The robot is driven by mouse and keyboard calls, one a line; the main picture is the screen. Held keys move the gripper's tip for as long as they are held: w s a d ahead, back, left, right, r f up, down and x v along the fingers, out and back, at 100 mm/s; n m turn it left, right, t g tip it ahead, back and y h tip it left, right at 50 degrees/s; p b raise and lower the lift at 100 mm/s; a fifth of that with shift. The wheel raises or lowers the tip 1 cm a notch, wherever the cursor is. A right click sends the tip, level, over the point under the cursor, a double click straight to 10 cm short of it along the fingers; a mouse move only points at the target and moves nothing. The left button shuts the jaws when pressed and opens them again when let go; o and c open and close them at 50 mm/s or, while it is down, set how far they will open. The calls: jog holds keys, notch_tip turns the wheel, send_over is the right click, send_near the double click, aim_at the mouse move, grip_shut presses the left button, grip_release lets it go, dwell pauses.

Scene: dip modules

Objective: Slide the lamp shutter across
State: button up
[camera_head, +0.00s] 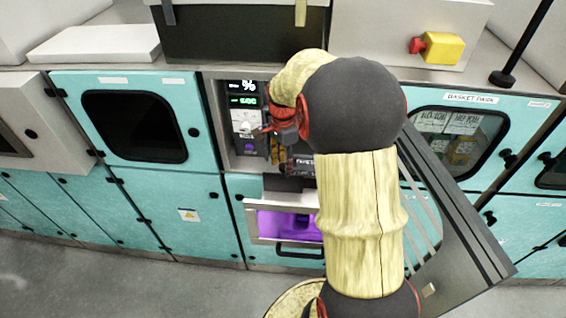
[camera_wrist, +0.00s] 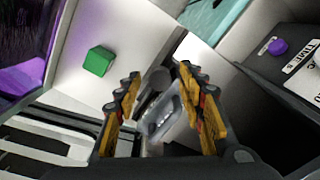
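My gripper (camera_head: 278,148) is in front of the narrow control panel (camera_head: 241,122), at the lower right of its dials. In the wrist view my gripper (camera_wrist: 158,84) has its two yellow-and-black fingers spread apart. Below the panel, a purple-lit opening (camera_head: 277,224) has a pale frame, and purple light shows at the left of the wrist view (camera_wrist: 22,78). I cannot clearly make out which part is the lamp shutter.
A green block (camera_wrist: 99,61) sits on the white surface left of my fingers. A purple knob (camera_wrist: 277,46) is on a dark panel to the right. Teal cabinet doors (camera_head: 133,117) flank the panel. A red-and-yellow emergency button (camera_head: 437,47) is above right.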

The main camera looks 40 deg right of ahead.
jog(key=shift+f, duration=0.1)
jog(key=shift+c, duration=1.1)
jog(key=c, duration=0.7)
grip_shut()
